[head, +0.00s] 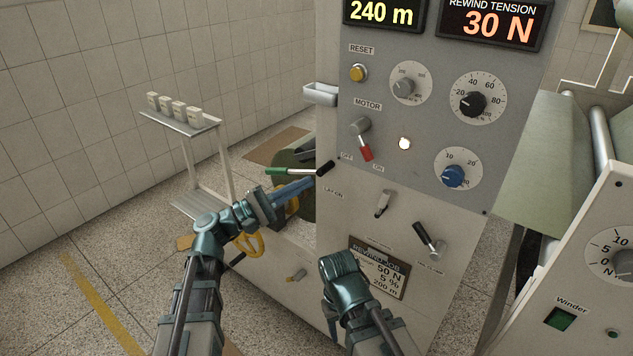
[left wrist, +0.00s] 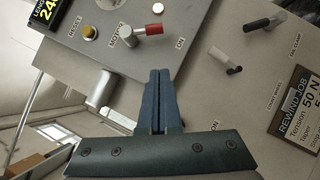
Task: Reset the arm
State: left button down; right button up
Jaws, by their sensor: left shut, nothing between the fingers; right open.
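My left gripper (head: 308,184) is shut and empty, just in front of the grey machine panel's left side. It is a little below a lever with a green end (head: 276,171) and a black end (head: 325,168). In the left wrist view its two dark blue fingers (left wrist: 159,100) are together with nothing between them, pointing at the panel (left wrist: 190,55). My right gripper (head: 344,272) is lower, in front of the rewind job plate (head: 378,268); its fingertips are hidden from the head camera.
The panel carries a yellow reset button (head: 358,73), a red-handled motor switch (head: 366,148), a blue knob (head: 453,176) and a black-handled lever (head: 429,240). A white stand (head: 180,122) with small boxes is at the left. The floor at the lower left is open.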

pick_arm(q)
jog(key=shift+s+a+f, duration=0.15)
jog(key=shift+s+a, duration=0.05)
jog(key=shift+a, duration=0.25)
jog(key=s+d+f+m+g+y, duration=0.1)
jog(key=s+f+m+g+y, duration=0.25)
jog(key=f, duration=0.55)
jog(key=s+d+f+m+g+y, duration=0.1)
jog(key=s+f+m+g+y, duration=0.15)
jog(key=f+y, duration=0.45)
jog(key=s+a+f+m+g+y, duration=0.1)
jog(key=s+a+f+m+y, duration=0.15)
jog(key=a+f+y, duration=0.35)
jog(key=s+a+f+m+g+y, duration=0.1)
jog(key=s+a+f+m+y, duration=0.2)
jog(key=a+f, duration=0.4)
jog(key=s+d+r+m+y+p, duration=0.1)
jog(key=s+d+r+m+p, duration=0.1)
jog(key=s+d+r+p, duration=0.5)
jog(key=d+r+p, duration=0.2)
jog(key=d+r, duration=0.1)
jog(key=shift+g, duration=0.4)
